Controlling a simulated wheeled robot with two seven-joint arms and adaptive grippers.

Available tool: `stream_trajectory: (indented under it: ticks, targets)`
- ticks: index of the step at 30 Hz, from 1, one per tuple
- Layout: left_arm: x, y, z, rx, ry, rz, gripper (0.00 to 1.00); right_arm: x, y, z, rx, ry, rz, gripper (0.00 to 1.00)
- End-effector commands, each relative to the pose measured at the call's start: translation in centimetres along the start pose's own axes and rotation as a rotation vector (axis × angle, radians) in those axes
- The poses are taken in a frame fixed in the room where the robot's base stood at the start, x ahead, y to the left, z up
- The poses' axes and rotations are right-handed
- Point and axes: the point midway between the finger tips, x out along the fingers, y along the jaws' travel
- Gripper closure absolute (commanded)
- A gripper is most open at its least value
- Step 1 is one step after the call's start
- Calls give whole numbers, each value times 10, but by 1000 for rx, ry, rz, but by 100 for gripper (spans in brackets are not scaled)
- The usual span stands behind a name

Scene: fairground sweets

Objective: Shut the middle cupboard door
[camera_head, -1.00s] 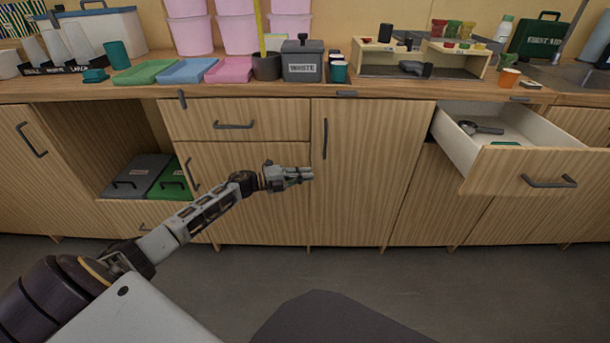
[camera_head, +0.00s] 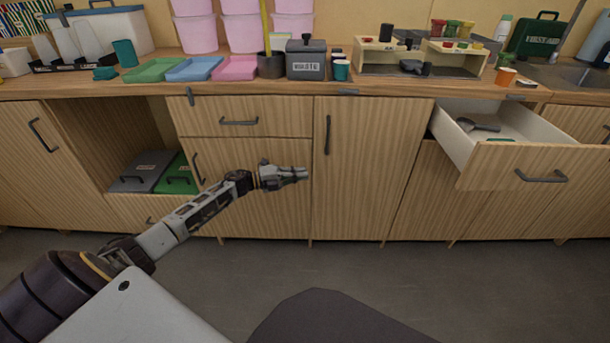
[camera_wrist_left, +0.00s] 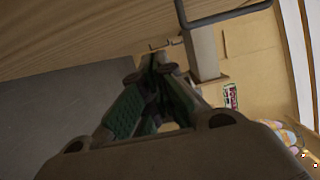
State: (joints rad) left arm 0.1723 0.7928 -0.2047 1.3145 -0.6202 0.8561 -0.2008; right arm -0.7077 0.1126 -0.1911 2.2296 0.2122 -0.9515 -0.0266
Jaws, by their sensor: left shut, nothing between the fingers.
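A tall wooden door (camera_head: 372,165) stands in the middle of the cupboard row, with a dark upright handle (camera_head: 327,135) near its left edge. In the head view it looks about flush with the fronts beside it; a small gap cannot be ruled out. My left gripper (camera_head: 306,174) is shut and empty, below the handle and just left of the door's left edge in the picture. Contact cannot be told. In the left wrist view my green-padded fingers (camera_wrist_left: 155,85) are together, with a dark handle (camera_wrist_left: 225,18) beyond them. My right gripper is out of view.
An open drawer (camera_head: 510,165) juts out at the right with a scoop in it. A lower door (camera_head: 258,210) and drawer (camera_head: 245,115) lie left of the tall door. An open compartment holds grey and green lidded boxes (camera_head: 147,170). The floor (camera_head: 450,285) in front is clear.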

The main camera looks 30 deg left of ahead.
Motion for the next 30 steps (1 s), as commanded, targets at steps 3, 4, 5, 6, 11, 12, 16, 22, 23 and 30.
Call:
stream_trajectory:
  ticks: [3,4,5,6,11,12,16,22,23,30]
  targets:
    - [-11,0,8,-1,-3,1,100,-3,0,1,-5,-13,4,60]
    - [-14,-1,11,-1,-3,0,100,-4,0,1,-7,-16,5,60]
    - [-17,-1,13,-1,-2,0,100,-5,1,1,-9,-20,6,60]
    - [-22,-1,16,-1,-4,1,100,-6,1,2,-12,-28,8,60]
    - [-40,-1,28,0,-2,1,100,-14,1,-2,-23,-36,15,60]
    - [-43,-1,31,0,-3,1,100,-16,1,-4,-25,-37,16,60]
    - [-52,-1,37,-1,-2,0,100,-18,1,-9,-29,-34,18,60]
    - [-58,0,41,0,0,-1,100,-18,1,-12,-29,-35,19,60]
    - [-59,0,41,0,0,-1,100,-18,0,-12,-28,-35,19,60]
    - [-59,0,41,0,0,-1,100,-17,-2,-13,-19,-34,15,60]
